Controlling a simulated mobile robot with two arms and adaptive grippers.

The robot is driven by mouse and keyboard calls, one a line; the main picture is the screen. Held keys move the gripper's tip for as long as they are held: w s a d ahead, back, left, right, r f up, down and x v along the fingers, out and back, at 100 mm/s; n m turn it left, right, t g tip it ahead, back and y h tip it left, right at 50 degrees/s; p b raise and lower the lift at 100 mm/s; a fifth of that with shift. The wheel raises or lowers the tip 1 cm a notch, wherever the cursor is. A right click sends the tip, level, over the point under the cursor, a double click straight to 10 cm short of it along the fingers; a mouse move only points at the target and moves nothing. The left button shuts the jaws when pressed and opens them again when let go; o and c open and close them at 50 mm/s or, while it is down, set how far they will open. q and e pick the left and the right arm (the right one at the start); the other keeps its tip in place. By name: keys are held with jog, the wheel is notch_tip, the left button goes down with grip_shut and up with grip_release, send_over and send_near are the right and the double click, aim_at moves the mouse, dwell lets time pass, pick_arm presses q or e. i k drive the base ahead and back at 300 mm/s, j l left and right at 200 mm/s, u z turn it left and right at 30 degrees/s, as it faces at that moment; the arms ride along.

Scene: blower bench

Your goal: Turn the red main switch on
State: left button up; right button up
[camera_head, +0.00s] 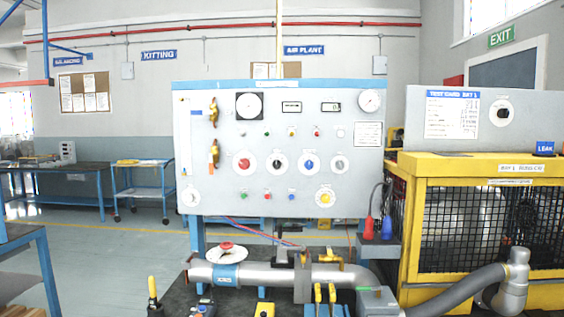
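A red knob (244,163) on a round white plate is at the left end of a row of knobs on the upright grey panel (225,200); it looks like the red main switch. Its exact turned position is too small to tell. To its right in the same row are a black knob (276,164), a blue knob (308,165) and a grey knob (340,164). Nothing covers the red knob. Neither of my grippers shows in the head view.
Below the panel, a grey pipe (262,275) with a red-topped round valve (226,247) runs across a dark bench. A yellow caged blower unit (480,165) stands at the right. The space directly before the panel's knobs is clear.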

aim_at(244, 164)
jog(key=i+j, duration=0.25)
jog(key=j, duration=0.15)
jog(key=i+j, duration=0.2)
jog(key=j, duration=0.2)
jog(key=i+j, duration=0.25)
jog(key=j, duration=0.15)
jog(key=i+j, duration=0.2)
jog(key=j, duration=0.2)
jog(key=u, duration=0.05)
